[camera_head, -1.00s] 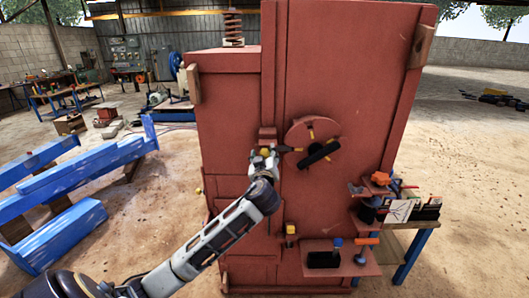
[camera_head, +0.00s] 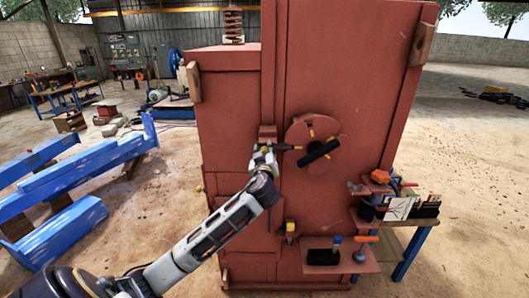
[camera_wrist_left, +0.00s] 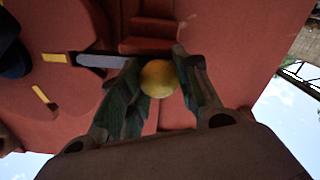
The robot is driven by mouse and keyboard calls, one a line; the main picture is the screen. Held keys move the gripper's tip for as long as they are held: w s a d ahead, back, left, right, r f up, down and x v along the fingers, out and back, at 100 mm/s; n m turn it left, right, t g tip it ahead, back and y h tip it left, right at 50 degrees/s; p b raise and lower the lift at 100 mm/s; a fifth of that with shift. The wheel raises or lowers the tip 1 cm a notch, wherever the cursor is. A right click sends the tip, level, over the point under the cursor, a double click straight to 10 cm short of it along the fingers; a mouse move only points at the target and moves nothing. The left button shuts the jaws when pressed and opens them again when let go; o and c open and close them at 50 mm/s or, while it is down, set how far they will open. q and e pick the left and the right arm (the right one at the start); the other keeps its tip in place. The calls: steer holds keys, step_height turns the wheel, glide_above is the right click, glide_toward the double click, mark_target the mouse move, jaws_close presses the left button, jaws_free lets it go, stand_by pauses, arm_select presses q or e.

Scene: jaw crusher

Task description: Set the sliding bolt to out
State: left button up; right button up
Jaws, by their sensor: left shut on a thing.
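The sliding bolt shows as a grey bar (camera_wrist_left: 100,61) with a round yellow knob (camera_wrist_left: 158,78) in the left wrist view. In the head view the dark bar (camera_head: 286,149) lies level on the red machine front and points right, its tip at the edge of a round red disc (camera_head: 297,133). My left gripper (camera_head: 264,150) is at the knob, left of the disc. In the wrist view its two fingers stand on both sides of the knob, shut on it. The fingers hide part of the bolt. My right gripper is not in view.
The disc carries a black handle (camera_head: 320,152) and yellow marks. A small red shelf (camera_head: 362,257) with a blue-knobbed part juts out at lower right. A side table (camera_head: 415,241) with parts stands at right. Blue beams (camera_head: 85,165) lie at left.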

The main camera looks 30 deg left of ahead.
arm_select(q)
jaws_close()
steer(key=s+a, duration=0.1)
steer(key=a, duration=0.1)
steer(key=s+a+b, duration=0.1)
steer(key=shift+a, duration=0.35)
steer(key=o, duration=0.7)
jaws_free()
steer(key=o, duration=0.4)
steer(key=shift+s+a, duration=0.2)
steer(key=shift+s, duration=0.05)
steer(key=shift+o, duration=0.2)
